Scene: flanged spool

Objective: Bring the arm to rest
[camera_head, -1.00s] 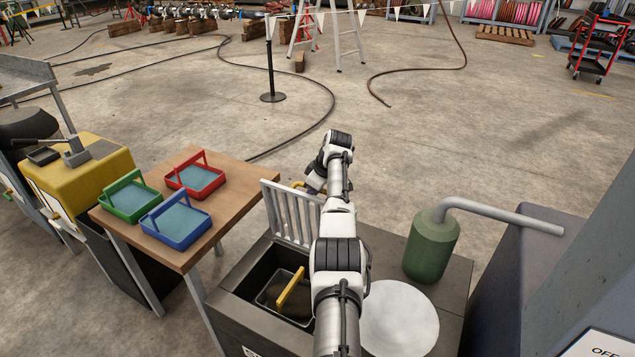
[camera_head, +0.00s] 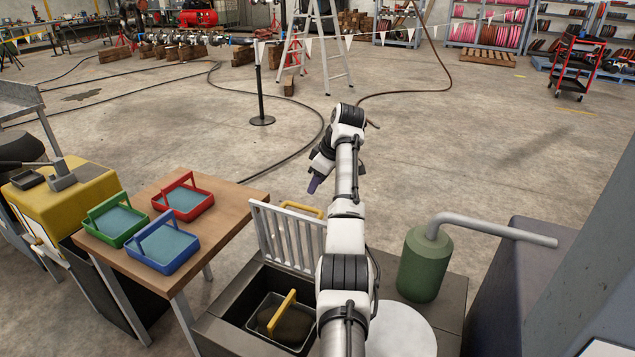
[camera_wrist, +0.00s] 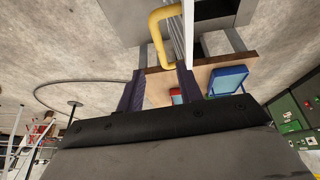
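My arm reaches out over the dark sink-like unit in the head view. My gripper (camera_head: 315,185) hangs in the air at the arm's far end, above and apart from the raised slatted lid (camera_head: 284,236). In the wrist view its two dark purple fingers (camera_wrist: 160,72) stand apart with nothing held between them. The lid's yellow handle (camera_head: 303,211) is on its far side, and it also shows in the wrist view (camera_wrist: 157,37), beyond the fingers.
The open well holds a basket (camera_head: 262,326) with a yellow handle. A green canister (camera_head: 424,265) and a white disc (camera_head: 402,332) are right of my arm. Red (camera_head: 183,201), green (camera_head: 116,222) and blue (camera_head: 163,245) trays stand on the wooden table.

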